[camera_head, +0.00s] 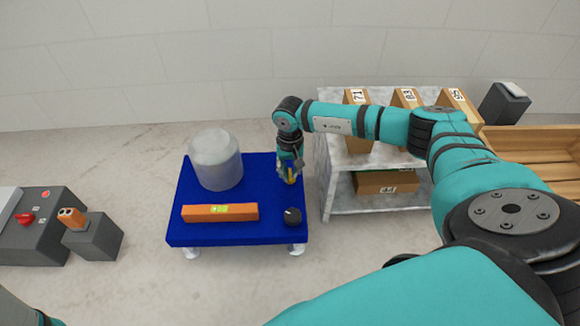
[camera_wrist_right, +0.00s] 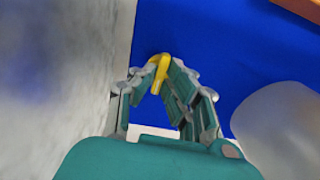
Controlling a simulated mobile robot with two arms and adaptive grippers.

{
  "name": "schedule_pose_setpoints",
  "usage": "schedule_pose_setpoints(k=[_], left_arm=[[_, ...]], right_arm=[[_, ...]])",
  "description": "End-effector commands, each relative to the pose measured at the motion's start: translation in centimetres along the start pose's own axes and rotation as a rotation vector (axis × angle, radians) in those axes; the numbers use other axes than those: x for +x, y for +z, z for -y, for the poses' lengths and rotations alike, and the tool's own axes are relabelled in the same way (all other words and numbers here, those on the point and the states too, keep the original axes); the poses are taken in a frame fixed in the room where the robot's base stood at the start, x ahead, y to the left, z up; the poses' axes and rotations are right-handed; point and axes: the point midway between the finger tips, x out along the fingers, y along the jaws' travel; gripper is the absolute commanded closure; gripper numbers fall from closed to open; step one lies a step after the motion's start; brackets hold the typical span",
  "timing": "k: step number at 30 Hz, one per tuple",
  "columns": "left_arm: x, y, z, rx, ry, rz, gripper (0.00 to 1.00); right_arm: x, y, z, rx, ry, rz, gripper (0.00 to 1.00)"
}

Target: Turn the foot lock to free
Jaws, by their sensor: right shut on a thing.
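A blue wheeled platform (camera_head: 240,232) stands on the floor in the middle of the head view. A small yellow lever (camera_head: 291,180), which I take to be the foot lock, is at its right side, mostly hidden by my right gripper (camera_head: 289,176). In the right wrist view the yellow lever (camera_wrist_right: 161,66) has a bent top and sits between the fingertips of my right gripper (camera_wrist_right: 158,82), which is shut on it. My left gripper is not in view.
A translucent cylinder (camera_head: 216,160), an orange bar (camera_head: 220,213) and a black knob (camera_head: 293,216) are on the platform. A grey shelf (camera_head: 325,190) with boxes stands close on its right. Grey units (camera_head: 93,238) stand at left, with bare floor between.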

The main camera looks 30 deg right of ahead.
Motion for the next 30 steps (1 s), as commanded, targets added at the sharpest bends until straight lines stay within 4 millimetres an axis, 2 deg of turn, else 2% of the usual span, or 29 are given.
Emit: schedule_pose_setpoints(k=[20,21,25,26,30], left_arm=[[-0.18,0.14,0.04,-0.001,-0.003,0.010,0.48],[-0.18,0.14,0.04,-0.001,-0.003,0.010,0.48],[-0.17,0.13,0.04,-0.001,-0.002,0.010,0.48],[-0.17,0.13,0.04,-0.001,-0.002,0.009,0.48],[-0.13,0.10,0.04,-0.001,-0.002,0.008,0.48]], right_arm=[[0.01,0.04,-0.02,-0.064,0.001,0.001,1.00],[0.01,0.04,-0.02,-0.064,0.001,0.001,0.87],[0.01,0.04,-0.01,-0.063,0.001,0.001,0.70],[0.01,0.04,-0.01,-0.063,0.001,0.001,0.68],[0.01,0.03,-0.01,-0.062,0.001,0.001,0.68]])
